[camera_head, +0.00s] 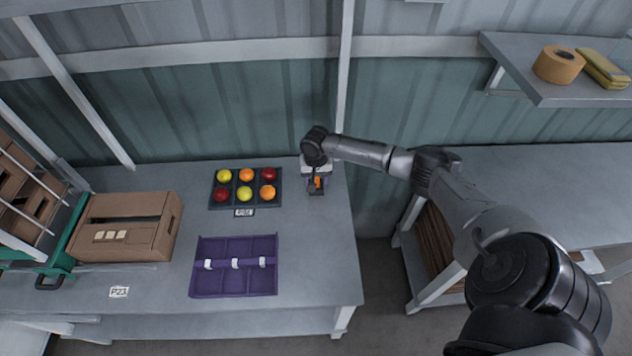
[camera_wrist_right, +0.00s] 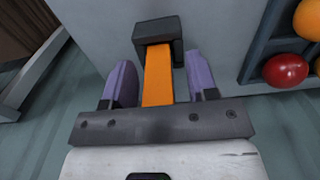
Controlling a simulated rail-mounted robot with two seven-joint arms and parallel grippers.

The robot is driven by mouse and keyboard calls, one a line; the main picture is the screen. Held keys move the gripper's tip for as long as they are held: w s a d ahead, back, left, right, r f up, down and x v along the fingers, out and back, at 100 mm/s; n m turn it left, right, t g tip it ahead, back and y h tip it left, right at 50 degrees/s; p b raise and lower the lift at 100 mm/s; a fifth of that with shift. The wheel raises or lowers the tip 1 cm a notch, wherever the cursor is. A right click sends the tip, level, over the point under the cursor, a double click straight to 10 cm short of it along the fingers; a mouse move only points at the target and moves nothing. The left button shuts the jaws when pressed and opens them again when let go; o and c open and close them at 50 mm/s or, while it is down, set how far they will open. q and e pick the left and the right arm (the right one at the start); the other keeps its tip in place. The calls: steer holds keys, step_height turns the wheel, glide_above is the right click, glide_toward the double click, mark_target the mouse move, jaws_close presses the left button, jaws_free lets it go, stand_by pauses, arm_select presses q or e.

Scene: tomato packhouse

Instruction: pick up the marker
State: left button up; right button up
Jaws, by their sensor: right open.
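The marker (camera_wrist_right: 158,75) shows as an orange bar in the right wrist view, with one end at a dark grey block (camera_wrist_right: 157,33). I cannot tell whether the block is a holder or part of the marker. In the head view the orange (camera_head: 318,182) shows small under my right gripper (camera_head: 317,184), near the table's back right corner. My right gripper's two purple fingers (camera_wrist_right: 158,82) are open, one on each side of the marker, with gaps between. Its lower end is hidden by the gripper body. My left gripper is not in view.
A dark tray (camera_head: 228,197) with several red, yellow and orange tomatoes lies left of the marker. A purple divided tray (camera_head: 236,286) lies nearer the front. A cardboard box (camera_head: 148,242) stands at left. A shelf (camera_head: 560,91) holds tape at upper right.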

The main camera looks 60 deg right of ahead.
steer(key=shift+c, duration=0.3)
steer(key=c, duration=0.9)
steer(key=shift+r, duration=0.1)
steer(key=shift+r, duration=0.45)
step_height(320, 180, up, 4)
steer(key=shift+f+p, duration=0.2)
steer(key=shift+p, duration=0.4)
steer(key=s+a+r+p, duration=0.8)
steer(key=r+p, duration=0.1)
steer(key=r, duration=0.2)
steer(key=shift+s+r+p, duration=0.2)
steer(key=shift+p, duration=0.15)
